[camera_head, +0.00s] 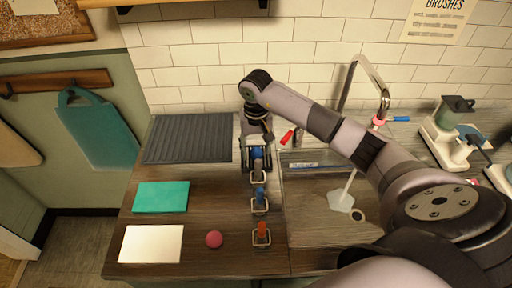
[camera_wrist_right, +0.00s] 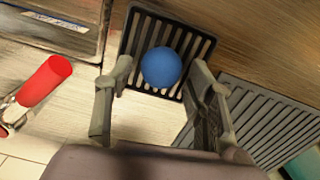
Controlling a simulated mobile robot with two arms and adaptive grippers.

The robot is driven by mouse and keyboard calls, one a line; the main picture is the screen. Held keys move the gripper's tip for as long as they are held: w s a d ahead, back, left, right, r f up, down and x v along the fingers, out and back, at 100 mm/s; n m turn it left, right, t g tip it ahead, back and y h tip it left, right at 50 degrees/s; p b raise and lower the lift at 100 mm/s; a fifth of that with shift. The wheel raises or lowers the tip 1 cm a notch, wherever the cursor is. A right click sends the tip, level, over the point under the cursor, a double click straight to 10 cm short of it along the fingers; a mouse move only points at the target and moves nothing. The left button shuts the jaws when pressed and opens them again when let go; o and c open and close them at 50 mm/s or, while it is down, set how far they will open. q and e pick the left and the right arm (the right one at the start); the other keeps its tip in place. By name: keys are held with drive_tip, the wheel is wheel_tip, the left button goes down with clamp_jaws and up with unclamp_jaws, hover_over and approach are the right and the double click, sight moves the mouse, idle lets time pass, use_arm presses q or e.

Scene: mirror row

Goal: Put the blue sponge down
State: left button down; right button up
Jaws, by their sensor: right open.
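A round blue sponge (camera_wrist_right: 161,67) rests on a black slatted dish (camera_wrist_right: 140,35) in the right wrist view. My right gripper (camera_wrist_right: 162,95) is open, its two fingers spread on either side of the sponge, with a visible gap to each. In the head view my right gripper (camera_head: 257,158) reaches down over the counter beside the sink and largely hides the sponge and dish. My left gripper is not in view.
A dark ribbed mat (camera_head: 190,138) lies left of the gripper. A red object (camera_head: 287,137) lies close to its right, near the sink and tap (camera_head: 370,75).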

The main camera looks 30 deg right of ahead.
sight(256, 149)
drive_tip(key=shift+r+p, duration=0.45)
drive_tip(key=shift+r, duration=0.05)
wheel_tip(256, 149, up, 11)
drive_tip(key=p, duration=0.5)
drive_tip(key=shift+r, duration=0.2)
